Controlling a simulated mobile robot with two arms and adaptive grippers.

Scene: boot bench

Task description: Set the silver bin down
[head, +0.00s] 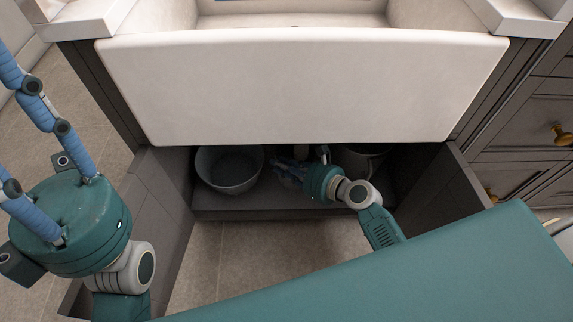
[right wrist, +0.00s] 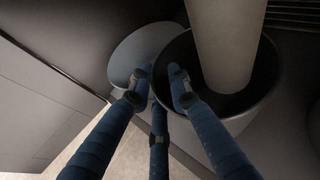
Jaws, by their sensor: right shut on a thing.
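My right gripper (head: 285,168) reaches into the open cabinet under the sink, its blue fingers pointing left. In the right wrist view its fingers (right wrist: 158,85) are shut at the near rim of a round bin with a dark inside and a paler rim (right wrist: 262,90), which I take as the silver bin. One finger lies over the opening, another outside the rim. In the head view this bin is mostly hidden by the gripper and sink. I cannot tell whether it touches the cabinet floor. My left gripper (head: 25,140) is at the far left, fingers spread, empty, tips partly out of frame.
A grey round bowl-like container (head: 229,170) stands left in the cabinet. Another round container (head: 360,160) is at its right, half hidden. A pale pipe (right wrist: 225,40) overlaps the dark bin's opening. The sink front (head: 300,85) overhangs; side panels limit room. The cabinet floor's front strip (head: 260,207) is bare.

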